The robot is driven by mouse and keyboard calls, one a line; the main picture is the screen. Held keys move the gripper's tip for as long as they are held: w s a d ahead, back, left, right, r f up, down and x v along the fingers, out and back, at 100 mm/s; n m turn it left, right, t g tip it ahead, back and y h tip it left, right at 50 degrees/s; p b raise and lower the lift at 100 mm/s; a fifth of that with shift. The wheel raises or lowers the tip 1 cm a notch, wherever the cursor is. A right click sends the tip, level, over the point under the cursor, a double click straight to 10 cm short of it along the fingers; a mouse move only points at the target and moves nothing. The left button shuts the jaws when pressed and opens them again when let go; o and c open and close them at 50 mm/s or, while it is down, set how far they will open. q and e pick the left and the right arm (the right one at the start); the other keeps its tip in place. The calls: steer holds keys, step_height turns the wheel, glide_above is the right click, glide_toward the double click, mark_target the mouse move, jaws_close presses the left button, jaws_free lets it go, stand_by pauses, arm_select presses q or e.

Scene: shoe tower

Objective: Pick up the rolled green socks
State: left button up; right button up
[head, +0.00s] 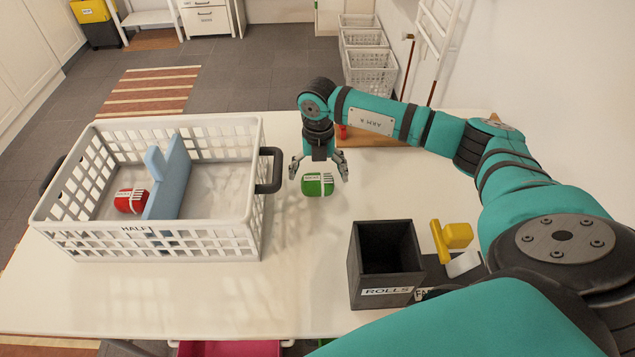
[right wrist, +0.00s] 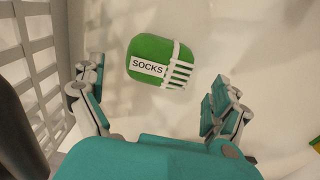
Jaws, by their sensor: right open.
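The rolled green socks (head: 317,184) lie on the white table, right of the white basket, with a white label and white stripes. In the right wrist view the socks (right wrist: 160,62) show a label reading SOCKS and sit ahead of the fingers, a little nearer the left finger. My right gripper (head: 319,172) is open, pointing down just above and behind the socks, one finger to each side. In the right wrist view its fingers (right wrist: 155,92) are wide apart with nothing between them. My left gripper is not in view.
The white basket (head: 190,252) holds a red roll (head: 130,201) and a blue divider (head: 168,180). Its dark handle (head: 269,170) is close left of my right gripper. A black ROLLS box (head: 386,290) and a yellow object (head: 455,236) stand at front right. The front middle table is clear.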

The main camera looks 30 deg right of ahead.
mark_target(318, 180)
step_height(318, 180, down, 4)
steer(key=shift+s+a+f+p, duration=0.1)
steer(key=shift+a+f+p, duration=0.05)
steer(key=shift+p, duration=0.2)
steer(key=shift+c, duration=0.4)
steer(key=c, duration=1)
